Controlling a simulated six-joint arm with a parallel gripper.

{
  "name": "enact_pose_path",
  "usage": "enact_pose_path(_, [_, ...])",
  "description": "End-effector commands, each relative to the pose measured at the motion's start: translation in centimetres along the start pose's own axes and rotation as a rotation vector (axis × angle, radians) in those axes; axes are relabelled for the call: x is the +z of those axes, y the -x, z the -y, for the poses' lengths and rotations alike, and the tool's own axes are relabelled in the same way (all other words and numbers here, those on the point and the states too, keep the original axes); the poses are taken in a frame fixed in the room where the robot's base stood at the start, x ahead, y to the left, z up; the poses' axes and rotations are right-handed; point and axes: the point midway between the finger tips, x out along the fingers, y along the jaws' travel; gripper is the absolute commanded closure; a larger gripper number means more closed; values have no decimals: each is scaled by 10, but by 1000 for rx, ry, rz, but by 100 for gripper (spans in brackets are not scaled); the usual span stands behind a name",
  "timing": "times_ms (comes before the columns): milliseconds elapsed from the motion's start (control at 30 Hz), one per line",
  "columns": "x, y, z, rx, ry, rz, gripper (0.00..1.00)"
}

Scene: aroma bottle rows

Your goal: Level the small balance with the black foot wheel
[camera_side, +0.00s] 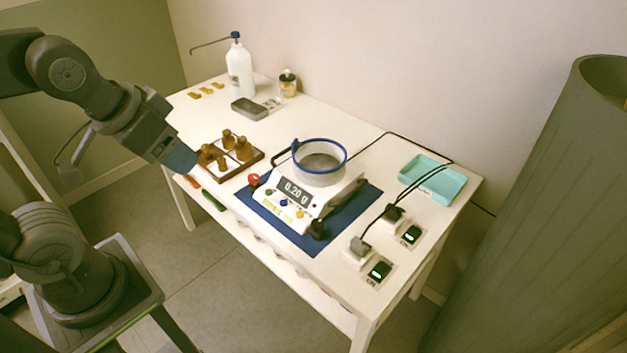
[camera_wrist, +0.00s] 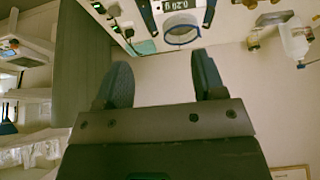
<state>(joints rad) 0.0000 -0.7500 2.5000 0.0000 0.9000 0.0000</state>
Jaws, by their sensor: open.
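The small balance (camera_side: 272,205) stands on a blue mat (camera_side: 370,198), and its display (camera_side: 295,191) reads 0.20 g. A round pan with a blue rim (camera_side: 320,160) is on top. The black foot wheel (camera_side: 317,230) is at its front right corner; a red knob (camera_side: 253,180) is at its front left. My gripper (camera_side: 185,163) is left of the balance, well apart from it. In the wrist view my gripper (camera_wrist: 163,80) is open with nothing between the fingers, and the pan (camera_wrist: 181,30) and display (camera_wrist: 178,4) show at the top edge.
A wooden block with brass weights (camera_side: 232,155) is left of the balance. A white bottle (camera_side: 239,72), small jar (camera_side: 288,83) and grey tray (camera_side: 250,108) stand behind. A teal tray (camera_side: 432,180) and switched sockets with cables (camera_side: 362,250) are at the right.

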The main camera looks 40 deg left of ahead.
Motion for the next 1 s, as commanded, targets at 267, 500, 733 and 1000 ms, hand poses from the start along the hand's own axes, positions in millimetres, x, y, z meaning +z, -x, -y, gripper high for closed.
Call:
enact_pose_path(267, [-8, -2, -1, 3, -44, 17, 41])
enact_pose_path(500, [-58, -32, -11, 40, -383, 128, 41])
enact_pose_path(733, [-107, -94, -28, 122, -792, 239, 41])
enact_pose_path(1000, [-135, -195, -54, 268, -1252, 343, 41])
